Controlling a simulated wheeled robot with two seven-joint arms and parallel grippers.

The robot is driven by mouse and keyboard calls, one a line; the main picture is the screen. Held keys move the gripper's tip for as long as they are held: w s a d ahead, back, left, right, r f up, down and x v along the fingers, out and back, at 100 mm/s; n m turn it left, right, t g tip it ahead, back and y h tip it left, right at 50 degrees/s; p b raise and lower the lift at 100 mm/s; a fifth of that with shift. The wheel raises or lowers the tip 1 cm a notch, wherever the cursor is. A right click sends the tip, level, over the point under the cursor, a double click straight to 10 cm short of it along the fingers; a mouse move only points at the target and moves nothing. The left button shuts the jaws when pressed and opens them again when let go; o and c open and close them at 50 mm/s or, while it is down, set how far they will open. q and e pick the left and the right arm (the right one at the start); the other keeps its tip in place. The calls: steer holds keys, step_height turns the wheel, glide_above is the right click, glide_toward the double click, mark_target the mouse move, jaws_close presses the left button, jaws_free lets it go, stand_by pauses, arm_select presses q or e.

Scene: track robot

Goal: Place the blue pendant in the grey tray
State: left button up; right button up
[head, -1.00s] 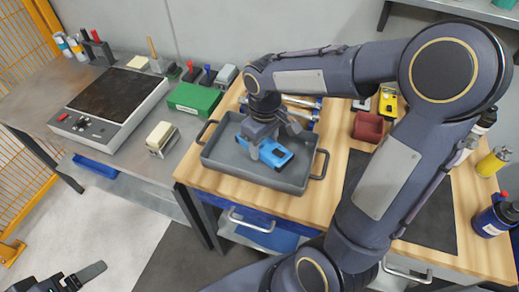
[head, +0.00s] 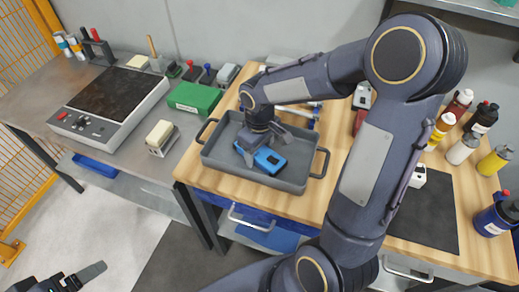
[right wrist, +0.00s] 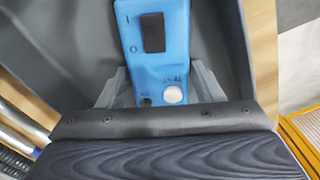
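The blue pendant (head: 268,160) is inside the grey tray (head: 297,184), low over its floor. I cannot tell whether it rests fully on the floor. My right gripper (head: 266,146) reaches down into the tray with its fingers on both sides of the pendant. In the right wrist view the pendant (right wrist: 155,65) fills the space between the two fingers, with no clear gap. Its black switch and a pale round button face the camera. My left gripper (head: 85,275) is at the bottom left, cut off by the frame, away from the tray.
The tray stands on the wooden bench, handles at both ends. Left of it are a green box (head: 194,100) and a cream-topped block (head: 161,136). Bottles (head: 463,148) and a dark mat (head: 432,212) are at right. Metal rods lie behind the tray.

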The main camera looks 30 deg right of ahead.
mark_target(260, 151)
steer(key=shift+o, duration=1.2)
step_height(260, 151, up, 12)
steer(key=p, duration=0.1)
steer(key=s+a+m+t+y, duration=0.2)
steer(key=s, duration=0.6)
steer(key=s+a+m+t+y, duration=0.1)
steer(key=s+a+m+t, duration=0.1)
steer(key=s, duration=0.6)
steer(key=shift+s+m+t+y, duration=0.4)
steer(key=shift+m+t, duration=0.3)
steer(key=shift+t, duration=0.1)
